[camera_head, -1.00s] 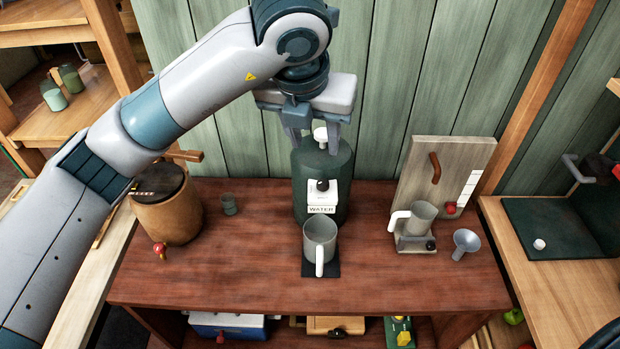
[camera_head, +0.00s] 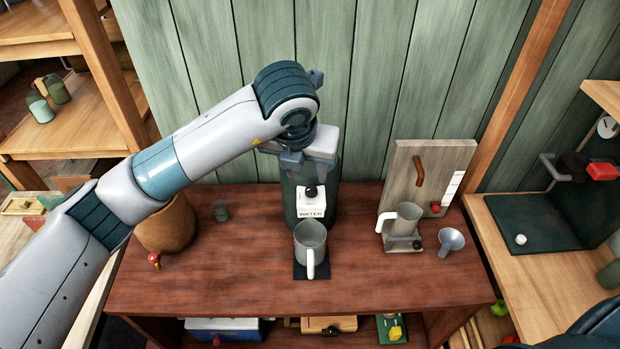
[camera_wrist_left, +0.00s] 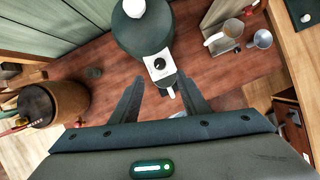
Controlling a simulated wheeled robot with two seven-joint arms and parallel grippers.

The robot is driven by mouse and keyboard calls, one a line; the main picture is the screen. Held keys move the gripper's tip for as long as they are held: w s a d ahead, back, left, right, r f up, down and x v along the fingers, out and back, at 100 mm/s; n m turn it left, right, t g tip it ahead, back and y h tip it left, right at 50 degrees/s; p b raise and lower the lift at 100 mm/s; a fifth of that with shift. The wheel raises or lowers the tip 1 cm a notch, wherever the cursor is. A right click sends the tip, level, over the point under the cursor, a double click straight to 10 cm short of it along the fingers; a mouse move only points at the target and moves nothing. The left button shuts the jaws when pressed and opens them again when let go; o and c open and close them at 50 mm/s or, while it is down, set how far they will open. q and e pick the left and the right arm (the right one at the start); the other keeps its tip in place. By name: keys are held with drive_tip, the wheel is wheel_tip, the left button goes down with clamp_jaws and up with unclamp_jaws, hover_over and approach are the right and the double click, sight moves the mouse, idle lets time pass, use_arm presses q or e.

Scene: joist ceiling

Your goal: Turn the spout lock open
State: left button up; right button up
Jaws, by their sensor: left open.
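The dark green water tank (camera_head: 292,197) stands on the red-brown table against the wall. Its white spout block (camera_head: 312,206), labelled WATER, carries a black knob (camera_head: 310,191) on top. A grey mug (camera_head: 311,240) stands below the spout on a dark mat. My right gripper is not in view.
To the right are a board with a red handle (camera_head: 418,170), a second mug (camera_head: 407,219) and a funnel (camera_head: 451,240). The table's front is clear.

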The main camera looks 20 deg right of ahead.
sight(311, 189)
use_arm(q)
drive_tip(key=p+x, duration=0.3)
drive_tip(key=x, duration=0.5)
drive_tip(key=shift+w+d+f+p, duration=0.15)
drive_tip(key=shift+f+p, duration=0.15)
drive_tip(key=shift+f, duration=0.25)
drive_tip(key=shift+c, duration=0.2)
clamp_jaws()
